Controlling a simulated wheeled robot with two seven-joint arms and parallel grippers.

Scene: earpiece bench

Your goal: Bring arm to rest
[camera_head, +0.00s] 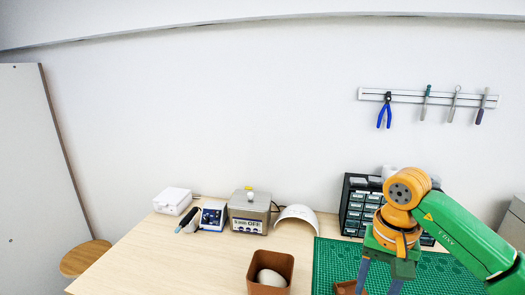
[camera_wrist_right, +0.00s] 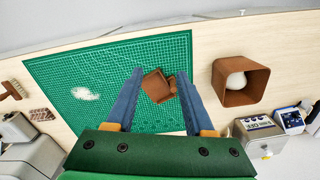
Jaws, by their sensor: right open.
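My right arm (camera_head: 455,232), green and orange, reaches in from the right side of the head view. Its gripper (camera_head: 380,282) points down over the green mat (camera_head: 330,262). In the right wrist view the two blue-grey fingers of this gripper (camera_wrist_right: 160,76) are spread apart with nothing clamped between them. A small brown open box (camera_wrist_right: 157,86) shows between the fingers, on the mat below; part of it also shows at the bottom of the head view (camera_head: 347,288). My left gripper is in neither view.
A brown bin (camera_head: 284,262) holding a white rounded object stands left of the mat. Behind it are a metal device (camera_head: 249,212), a white curved shell (camera_head: 298,214) and a blue-and-white unit (camera_head: 213,216). A drawer cabinet (camera_head: 358,205) stands behind my right arm. The front left tabletop is clear.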

